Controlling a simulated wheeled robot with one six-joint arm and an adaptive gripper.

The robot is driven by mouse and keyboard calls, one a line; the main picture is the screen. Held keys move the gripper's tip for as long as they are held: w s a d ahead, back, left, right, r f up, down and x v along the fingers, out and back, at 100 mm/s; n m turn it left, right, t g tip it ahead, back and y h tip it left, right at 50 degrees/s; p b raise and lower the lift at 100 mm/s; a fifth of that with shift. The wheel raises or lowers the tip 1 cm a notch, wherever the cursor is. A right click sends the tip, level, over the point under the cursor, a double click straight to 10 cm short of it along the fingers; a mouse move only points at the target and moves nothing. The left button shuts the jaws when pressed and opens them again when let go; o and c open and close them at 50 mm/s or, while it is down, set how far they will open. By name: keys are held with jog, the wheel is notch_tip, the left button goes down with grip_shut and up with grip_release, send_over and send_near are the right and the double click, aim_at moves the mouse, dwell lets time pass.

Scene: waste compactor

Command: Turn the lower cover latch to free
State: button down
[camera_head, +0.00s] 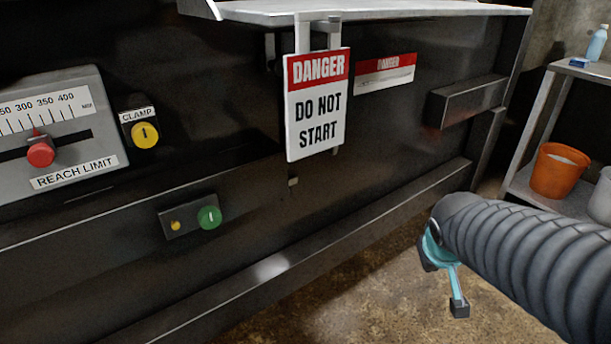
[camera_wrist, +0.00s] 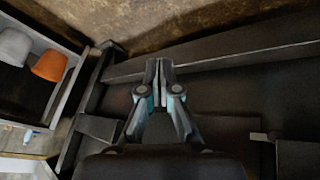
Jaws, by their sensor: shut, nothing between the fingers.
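The lower cover latch is not clearly identifiable in either view. My gripper (camera_head: 459,306) hangs over the floor at the lower right, pointing down, apart from the machine in the head view. In the wrist view its fingers (camera_wrist: 158,66) are together, with nothing between them.
A shelf holds an orange bucket (camera_head: 560,171) at right. Open floor lies in front.

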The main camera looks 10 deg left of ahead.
jog(key=w+a+n+t+y, duration=0.1)
jog(key=w+a+n+t, duration=0.15)
jog(key=w+a, duration=0.45)
jog(key=n+t+y+b, duration=0.15)
jog(key=n+y, duration=0.25)
jog(key=y, duration=0.8)
send_near(293, 171)
notch_tip(293, 171, up, 5)
jog(key=s+d, duration=0.2)
jog(key=shift+w+a+f+b, duration=0.7)
jog(key=shift+w+a+f, duration=0.9)
jog(key=shift+a, duration=0.2)
jog(key=shift+w+a+f+b, duration=0.7)
jog(key=shift+w+a+f, duration=0.95)
jog(key=shift+a, duration=0.15)
jog(key=shift+s+a+p, duration=0.1)
jog(key=shift+p, duration=0.4)
